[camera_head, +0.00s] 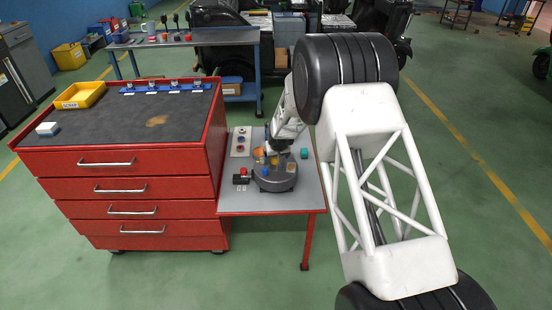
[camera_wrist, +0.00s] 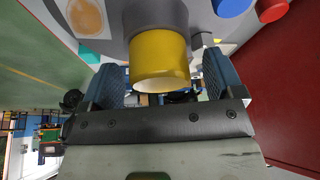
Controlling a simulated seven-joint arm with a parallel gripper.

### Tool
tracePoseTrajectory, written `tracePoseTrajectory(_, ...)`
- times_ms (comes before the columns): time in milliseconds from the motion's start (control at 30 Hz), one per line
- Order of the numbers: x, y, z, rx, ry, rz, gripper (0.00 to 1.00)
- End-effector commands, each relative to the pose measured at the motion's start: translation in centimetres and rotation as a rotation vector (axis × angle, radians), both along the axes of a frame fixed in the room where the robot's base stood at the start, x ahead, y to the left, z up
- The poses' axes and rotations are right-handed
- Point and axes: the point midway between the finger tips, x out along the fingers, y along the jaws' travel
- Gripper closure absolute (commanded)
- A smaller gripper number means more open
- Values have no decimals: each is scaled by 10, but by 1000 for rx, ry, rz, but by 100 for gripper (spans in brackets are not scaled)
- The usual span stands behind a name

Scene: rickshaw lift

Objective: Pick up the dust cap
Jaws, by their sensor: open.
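A yellow hollow cylinder, which looks like the dust cap (camera_wrist: 160,58), sits between my gripper's two blue-padded fingers in the wrist view. Its open round end faces the camera. A small yellow patch (camera_head: 273,161) under my gripper in the head view seems to be the same piece. My gripper (camera_wrist: 160,88) is open, with a finger on each side of the cylinder; a gap shows at the left, and contact at the right is hard to tell. In the head view my gripper (camera_head: 275,148) is over a round grey stand, partly hiding it.
The round grey stand (camera_head: 276,181) rests on a grey side table (camera_head: 250,202). An orange disc (camera_wrist: 85,17), a blue round piece (camera_wrist: 231,6) and a red round piece (camera_wrist: 271,9) are close by. A red drawer cabinet (camera_head: 130,175) stands directly left.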

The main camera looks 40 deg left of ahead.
Motion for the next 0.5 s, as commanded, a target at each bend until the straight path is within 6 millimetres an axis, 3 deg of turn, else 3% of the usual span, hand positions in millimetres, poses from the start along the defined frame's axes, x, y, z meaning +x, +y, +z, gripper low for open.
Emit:
tracePoseTrajectory(467,0,0,0,0,0,0,13)
tracePoseTrajectory(500,0,0,0,0,0,0,18)
